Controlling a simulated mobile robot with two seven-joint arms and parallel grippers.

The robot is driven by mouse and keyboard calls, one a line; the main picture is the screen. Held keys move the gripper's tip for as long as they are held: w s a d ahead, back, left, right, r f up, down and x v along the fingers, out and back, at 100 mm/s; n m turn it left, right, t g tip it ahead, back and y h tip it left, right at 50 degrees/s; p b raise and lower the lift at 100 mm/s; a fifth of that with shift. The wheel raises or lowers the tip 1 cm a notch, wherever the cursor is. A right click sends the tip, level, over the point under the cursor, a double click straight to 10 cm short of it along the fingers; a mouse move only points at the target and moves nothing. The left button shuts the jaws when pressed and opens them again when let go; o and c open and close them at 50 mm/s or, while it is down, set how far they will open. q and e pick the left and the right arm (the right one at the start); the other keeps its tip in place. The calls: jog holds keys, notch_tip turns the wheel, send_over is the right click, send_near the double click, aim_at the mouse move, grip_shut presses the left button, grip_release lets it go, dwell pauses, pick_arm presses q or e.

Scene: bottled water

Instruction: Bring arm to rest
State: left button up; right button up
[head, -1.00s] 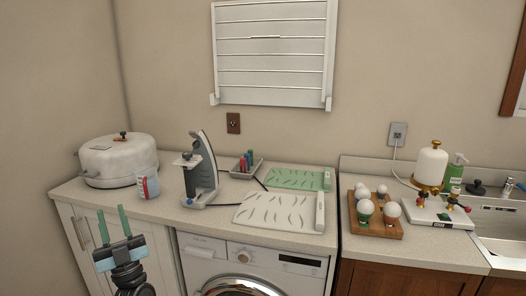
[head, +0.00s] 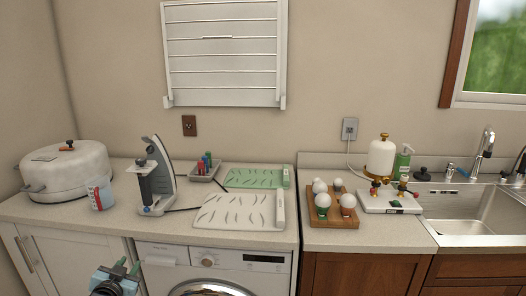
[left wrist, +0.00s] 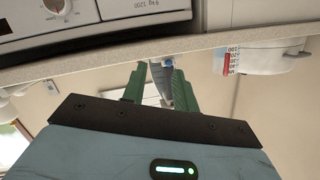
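My left gripper (head: 127,264) is low at the bottom left of the head view, in front of the washing machine and the white cabinet. Its two green fingers point up and stand apart, with nothing between them. In the left wrist view, which looks upside down, the fingers of the left gripper (left wrist: 158,72) also stand apart. A grey upright device (head: 158,180) on the counter shows beyond them and is not held. My right arm and gripper are not in view.
The counter (head: 105,229) edge is just beyond the left gripper. On it stand a round white pot (head: 68,172), a labelled container (head: 101,194) and cutting boards (head: 238,211). The washing machine (head: 210,262) is below. A wooden bulb tray (head: 333,216) and sink (head: 480,214) are at right.

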pick_arm(q)
jog(key=s+d+f+g+h, duration=0.1)
jog(key=s+d+f, duration=0.3)
jog(key=s+f, duration=0.25)
jog(key=s+d+f+g, duration=0.2)
jog(key=s+d+f, duration=0.1)
jog(key=s+f, duration=0.4)
jog(key=s+d+f+g+h, duration=0.1)
jog(key=s+d+f, duration=0.35)
jog(key=s, duration=0.35)
jog(key=s+d+f+g, duration=0.1)
jog(key=s+d, duration=0.2)
jog(key=s, duration=0.9)
jog(key=s+d+f+n+g+h, duration=0.1)
jog(key=s+d+f+g, duration=0.1)
jog(key=s, duration=1)
jog(key=shift+s+d+f, duration=0.15)
jog(key=shift+s+d, duration=0.05)
jog(key=shift+d, duration=0.7)
